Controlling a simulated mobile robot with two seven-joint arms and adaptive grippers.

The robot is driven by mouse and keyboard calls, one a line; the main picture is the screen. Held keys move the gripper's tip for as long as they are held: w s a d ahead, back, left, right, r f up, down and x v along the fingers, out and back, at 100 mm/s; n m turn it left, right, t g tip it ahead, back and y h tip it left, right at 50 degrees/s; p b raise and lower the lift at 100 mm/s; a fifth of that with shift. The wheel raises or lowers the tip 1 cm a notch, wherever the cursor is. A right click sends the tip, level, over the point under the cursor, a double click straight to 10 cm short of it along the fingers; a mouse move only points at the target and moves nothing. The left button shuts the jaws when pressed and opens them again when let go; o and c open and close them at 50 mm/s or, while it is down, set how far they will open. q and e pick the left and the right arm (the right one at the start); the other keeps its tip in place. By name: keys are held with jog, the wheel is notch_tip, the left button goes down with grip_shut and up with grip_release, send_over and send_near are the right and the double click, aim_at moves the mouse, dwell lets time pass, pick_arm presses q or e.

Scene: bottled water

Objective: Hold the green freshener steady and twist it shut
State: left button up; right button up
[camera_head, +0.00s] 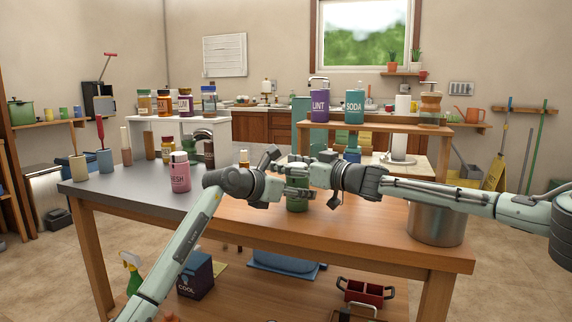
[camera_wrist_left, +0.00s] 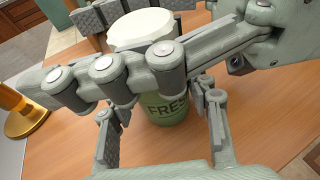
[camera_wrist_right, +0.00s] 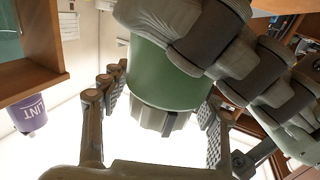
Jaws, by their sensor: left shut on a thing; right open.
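The green freshener (camera_head: 297,204) stands upright on the wooden worktop, its upper part hidden by my grippers in the head view. In the left wrist view its green body (camera_wrist_left: 168,108) with partly visible lettering shows below a pale cap (camera_wrist_left: 142,28). My left gripper (camera_head: 288,191) is shut on the body. My right gripper (camera_head: 325,178) is open, with its fingers around the cap. The right wrist view shows the scene upside down: the cap (camera_wrist_right: 160,120) lies between the right fingers, with a gap at the left finger.
A pink bottle (camera_head: 180,172) stands left of my left arm. A steel pot (camera_head: 436,222) stands on the right, under my right arm. Behind is a raised shelf (camera_head: 390,126) with LINT and SODA bottles (camera_head: 354,106).

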jog(key=c, duration=1.3)
jog(key=shift+c, duration=0.3)
